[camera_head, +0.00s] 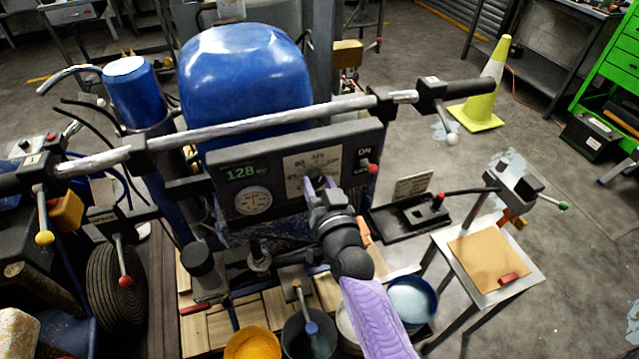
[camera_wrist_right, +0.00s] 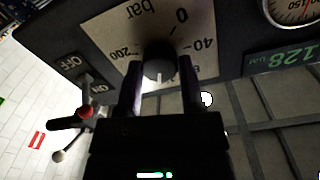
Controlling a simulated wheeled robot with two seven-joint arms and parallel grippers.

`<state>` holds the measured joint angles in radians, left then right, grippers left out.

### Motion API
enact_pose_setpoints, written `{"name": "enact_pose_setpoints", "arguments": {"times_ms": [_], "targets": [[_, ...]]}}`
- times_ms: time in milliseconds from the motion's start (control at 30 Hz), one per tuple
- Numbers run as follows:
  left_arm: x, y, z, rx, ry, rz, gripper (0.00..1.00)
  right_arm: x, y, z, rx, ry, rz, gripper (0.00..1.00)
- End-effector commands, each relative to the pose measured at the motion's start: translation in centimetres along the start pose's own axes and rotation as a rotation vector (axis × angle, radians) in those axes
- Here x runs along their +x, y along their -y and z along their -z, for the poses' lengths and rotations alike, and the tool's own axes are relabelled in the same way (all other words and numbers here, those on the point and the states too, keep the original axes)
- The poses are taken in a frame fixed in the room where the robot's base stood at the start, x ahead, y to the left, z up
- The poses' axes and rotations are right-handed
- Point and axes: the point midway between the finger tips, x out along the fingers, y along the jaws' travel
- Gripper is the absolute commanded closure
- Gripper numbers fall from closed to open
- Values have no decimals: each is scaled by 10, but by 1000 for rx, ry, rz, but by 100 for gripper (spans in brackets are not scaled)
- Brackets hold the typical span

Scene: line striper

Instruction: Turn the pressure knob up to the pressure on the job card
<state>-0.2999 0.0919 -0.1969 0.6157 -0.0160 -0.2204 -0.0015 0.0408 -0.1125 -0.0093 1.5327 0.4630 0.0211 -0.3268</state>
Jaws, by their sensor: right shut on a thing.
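The black pressure knob (camera_wrist_right: 158,62) sits on a pale dial plate (camera_wrist_right: 110,22) marked in bar, with 0, 40 and 200 readable in the right wrist view. A white pointer line shows on the knob. My right gripper (camera_wrist_right: 160,75) has one finger on each side of the knob and is shut on it. In the head view my right gripper (camera_head: 319,184) covers most of the knob on the dial plate (camera_head: 296,163). The green display (camera_head: 243,172) reads 128, above a round gauge (camera_head: 253,200). A small card (camera_head: 412,185), its text too small to read, stands right of the panel. My left gripper is not seen.
An ON/OFF lever (camera_head: 370,169) with a red tip is just right of the dial. The handlebar (camera_head: 260,122) crosses above the panel. Paint buckets (camera_head: 410,297) stand below; a small table (camera_head: 488,262) is at the right.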

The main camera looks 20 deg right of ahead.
Motion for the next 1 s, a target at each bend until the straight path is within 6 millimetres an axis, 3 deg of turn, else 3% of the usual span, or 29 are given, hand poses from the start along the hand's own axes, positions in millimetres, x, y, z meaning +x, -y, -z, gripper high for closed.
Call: {"name": "enact_pose_setpoints", "arguments": {"times_ms": [200, 233, 400, 733, 1000], "targets": [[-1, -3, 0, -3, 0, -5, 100, 0, 0, 0, 14, 3, 1, 100], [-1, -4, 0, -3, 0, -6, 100, 0, 0, 0, 14, 3, 0, 49], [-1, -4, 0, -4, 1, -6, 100, 0, 0, 0, 13, 2, 1, 16], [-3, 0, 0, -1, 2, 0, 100, -7, 0, 0, 12, 4, 0, 16], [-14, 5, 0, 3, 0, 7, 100, -71, 0, 0, 11, 6, 0, 16]]}}
